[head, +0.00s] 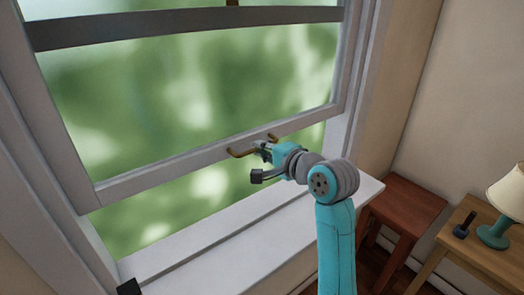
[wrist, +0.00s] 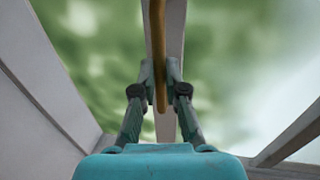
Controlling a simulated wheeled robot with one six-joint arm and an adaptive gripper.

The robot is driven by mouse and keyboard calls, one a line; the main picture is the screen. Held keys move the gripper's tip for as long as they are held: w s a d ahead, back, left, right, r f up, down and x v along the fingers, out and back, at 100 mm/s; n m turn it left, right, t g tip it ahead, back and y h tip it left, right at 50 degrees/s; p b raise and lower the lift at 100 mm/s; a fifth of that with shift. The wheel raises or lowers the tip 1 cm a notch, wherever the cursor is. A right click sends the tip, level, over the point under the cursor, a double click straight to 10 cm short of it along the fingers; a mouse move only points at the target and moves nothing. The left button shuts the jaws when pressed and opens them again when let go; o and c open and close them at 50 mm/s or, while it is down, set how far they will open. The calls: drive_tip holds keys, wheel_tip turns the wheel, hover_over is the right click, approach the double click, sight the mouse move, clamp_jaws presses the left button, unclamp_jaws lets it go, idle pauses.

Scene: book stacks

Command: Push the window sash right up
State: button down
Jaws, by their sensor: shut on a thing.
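The window sash (head: 215,153) has a white frame and is partly raised, with an open gap between its bottom rail and the sill (head: 230,240). A brass handle (head: 240,153) is fixed on the bottom rail. My gripper (head: 266,148) is at the handle's right part and is shut on it. In the wrist view the handle (wrist: 157,45) runs down between the two fingers of my gripper (wrist: 160,80), with the white rail (wrist: 176,35) behind it. The fingertips are partly hidden by my wrist in the head view.
A dark horizontal bar (head: 180,27) crosses the window higher up. To the right stand a red-brown stool (head: 405,205) and a wooden table (head: 475,250) with a lamp (head: 505,205) and a small dark object (head: 465,225). A black block (head: 129,287) is at the sill's left end.

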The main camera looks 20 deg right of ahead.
drive_tip(key=c, duration=1.2)
unclamp_jaws()
drive_tip(key=v, duration=1.2)
